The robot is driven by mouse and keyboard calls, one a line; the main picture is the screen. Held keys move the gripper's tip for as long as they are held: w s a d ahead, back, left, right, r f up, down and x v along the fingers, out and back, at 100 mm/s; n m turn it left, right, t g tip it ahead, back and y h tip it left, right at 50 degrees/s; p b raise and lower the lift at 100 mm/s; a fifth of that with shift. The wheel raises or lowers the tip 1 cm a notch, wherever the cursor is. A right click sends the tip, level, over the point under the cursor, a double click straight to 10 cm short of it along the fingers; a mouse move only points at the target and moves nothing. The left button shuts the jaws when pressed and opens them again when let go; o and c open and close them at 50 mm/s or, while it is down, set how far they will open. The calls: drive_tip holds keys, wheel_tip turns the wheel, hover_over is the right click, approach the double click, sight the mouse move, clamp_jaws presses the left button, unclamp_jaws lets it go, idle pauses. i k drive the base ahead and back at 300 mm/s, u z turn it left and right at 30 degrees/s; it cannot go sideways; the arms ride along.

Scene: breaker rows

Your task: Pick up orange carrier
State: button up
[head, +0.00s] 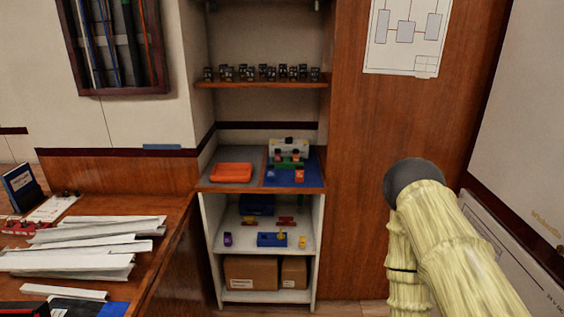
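An orange tray-like carrier (231,172) lies flat on the left, grey part of the waist-high shelf in the alcove. It looks shallow and empty from here, though its inside is small in view. My arm shows at the right as pale, streaked links with a dark round cap, well apart from the carrier. My gripper itself does not show.
Right of the carrier, a blue mat (312,178) bears a white block (289,147), a green piece and small red-orange pieces. An upper shelf (262,85) with dark parts overhangs it. A wooden bench (165,245) with white strips (85,245) stands at left. Lower shelves hold blue items and cardboard boxes (250,272).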

sight(295, 152)
drive_tip(key=z, duration=0.25)
drive_tip(key=k, duration=0.35)
drive_tip(key=z, duration=0.7)
drive_tip(key=i, duration=1.25)
drive_tip(key=u, duration=1)
